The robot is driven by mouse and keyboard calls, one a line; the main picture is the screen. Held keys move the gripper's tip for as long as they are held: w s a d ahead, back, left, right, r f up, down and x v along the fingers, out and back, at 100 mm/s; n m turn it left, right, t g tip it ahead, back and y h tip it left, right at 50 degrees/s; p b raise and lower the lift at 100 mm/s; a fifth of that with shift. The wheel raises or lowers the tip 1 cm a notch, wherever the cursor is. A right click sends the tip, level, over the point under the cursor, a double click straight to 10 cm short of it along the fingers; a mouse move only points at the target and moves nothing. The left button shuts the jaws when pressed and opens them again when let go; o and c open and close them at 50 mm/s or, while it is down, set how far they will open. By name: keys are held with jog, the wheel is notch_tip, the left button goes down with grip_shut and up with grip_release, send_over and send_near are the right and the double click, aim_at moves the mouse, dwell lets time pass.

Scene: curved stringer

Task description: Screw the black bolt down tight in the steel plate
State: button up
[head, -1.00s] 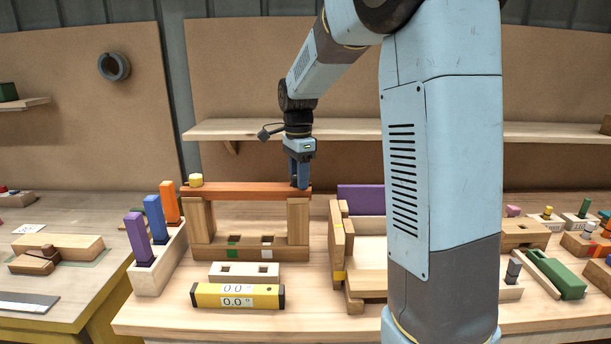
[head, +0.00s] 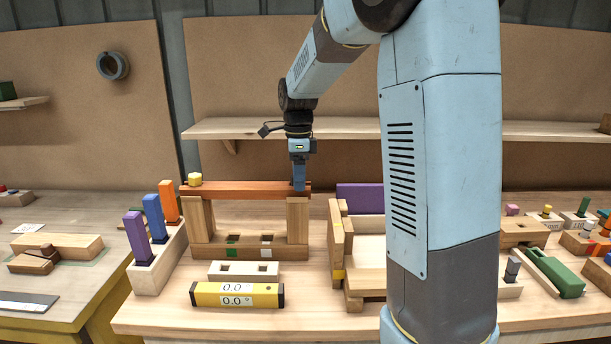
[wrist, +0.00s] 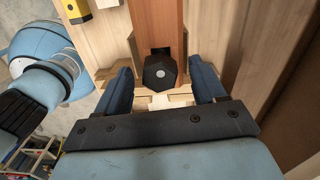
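The black bolt (wrist: 160,72) shows in the wrist view as a dark six-sided head with a pale dot in its middle. It sits at the end of a reddish-brown bar (wrist: 158,22). My gripper (head: 299,187) points down over the right end of that bar in the head view. In the wrist view its two blue fingers stand apart, one on each side of the bolt head, with a visible gap on both sides. The bolt is hidden by my gripper in the head view. I cannot make out a steel plate; the bolt's shank is hidden.
The bar lies across two wooden posts (head: 201,222), with a yellow piece (head: 195,179) on its left end. A yellow level (head: 237,296) lies in front. A block with coloured pegs (head: 146,280) stands left, a wooden frame (head: 338,245) right. A shelf (head: 240,128) is behind.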

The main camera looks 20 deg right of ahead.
jog(key=shift+r, duration=0.1)
notch_tip(320, 180, up, 11)
jog(key=s+d+r+n+t, duration=0.1)
jog(key=s+n+t, duration=0.2)
jog(key=s+n, duration=0.9)
jog(key=s+f+n+t, duration=0.1)
jog(key=s+f+n, duration=0.2)
jog(key=s, duration=0.5)
jog(key=s+f+n+t, duration=0.1)
jog(key=s+f+n, duration=0.2)
jog(key=s+n, duration=0.2)
jog(key=s, duration=0.3)
jog(key=shift+d+f+n+t, duration=0.15)
jog(key=shift+n+t, duration=0.25)
